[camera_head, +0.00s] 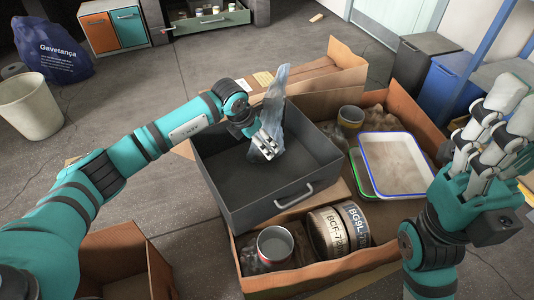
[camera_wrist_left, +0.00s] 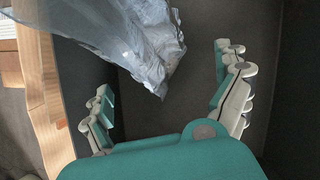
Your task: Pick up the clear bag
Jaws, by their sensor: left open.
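The clear bag (camera_head: 275,104) is a crumpled, translucent bluish sheet standing up at the back of a grey metal drawer (camera_head: 236,196). My left gripper (camera_head: 265,147) is over the drawer at the bag's lower end. In the left wrist view the bag (camera_wrist_left: 140,42) hangs down from the top, its lower tip reaching between the spread fingers of my left gripper (camera_wrist_left: 163,70). The fingers are open and show gaps to the bag on both sides. My right gripper (camera_head: 485,140) is at the right edge, fingers extended and apart, with nothing seen in it.
An empty-looking cardboard box (camera_head: 120,262) stands at lower left. A bin (camera_head: 28,105) and dark blue sack (camera_head: 52,48) stand on open floor.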

